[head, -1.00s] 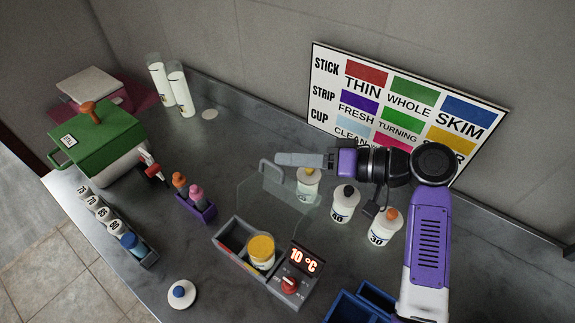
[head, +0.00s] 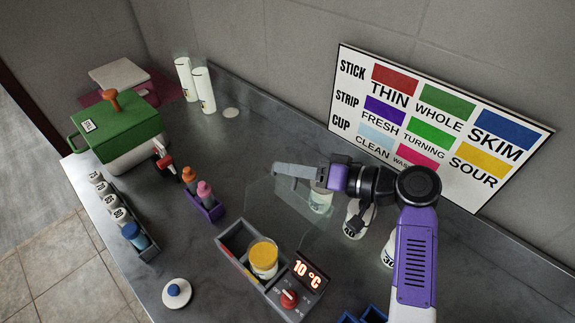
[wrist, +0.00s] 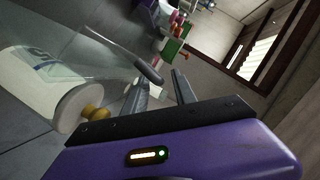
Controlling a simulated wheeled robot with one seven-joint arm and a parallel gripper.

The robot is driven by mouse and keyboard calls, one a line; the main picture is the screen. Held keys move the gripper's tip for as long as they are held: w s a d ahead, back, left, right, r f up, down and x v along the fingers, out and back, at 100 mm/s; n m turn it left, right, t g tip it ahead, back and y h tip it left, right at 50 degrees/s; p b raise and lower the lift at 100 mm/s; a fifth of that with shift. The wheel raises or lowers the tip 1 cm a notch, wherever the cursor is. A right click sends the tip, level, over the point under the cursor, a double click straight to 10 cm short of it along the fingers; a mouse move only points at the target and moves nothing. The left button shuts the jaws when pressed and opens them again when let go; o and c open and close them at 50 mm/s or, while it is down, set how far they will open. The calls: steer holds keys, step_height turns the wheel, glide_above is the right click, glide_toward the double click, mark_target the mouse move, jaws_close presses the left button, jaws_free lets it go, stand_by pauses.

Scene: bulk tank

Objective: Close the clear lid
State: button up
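The clear lid (head: 285,220) stands raised over the grey box with the 10 °C display (head: 235,243). Its transparent panel is faint in the head view. The lid also shows in the wrist view (wrist: 100,48), with a dark grey handle bar (wrist: 122,55) along its edge. My gripper (head: 285,172) is at the top of the lid, by the handle, which it mostly hides in the head view. In the wrist view my gripper (wrist: 158,90) has its two fingers apart, with the handle's end close to them; contact is unclear.
A yellow-topped jar (head: 263,256) sits in the grey box. White bottles (head: 320,199) stand behind the lid, close to my arm. A purple rack (head: 207,208) with two small bottles is to the left. A white disc with a blue knob (head: 176,293) lies in front.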

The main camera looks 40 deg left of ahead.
steer(key=shift+s+a+f, duration=0.15)
steer(key=shift+a, duration=0.5)
jaws_close()
steer(key=shift+s+a, duration=0.1)
steer(key=shift+s, duration=0.05)
stand_by(0.9)
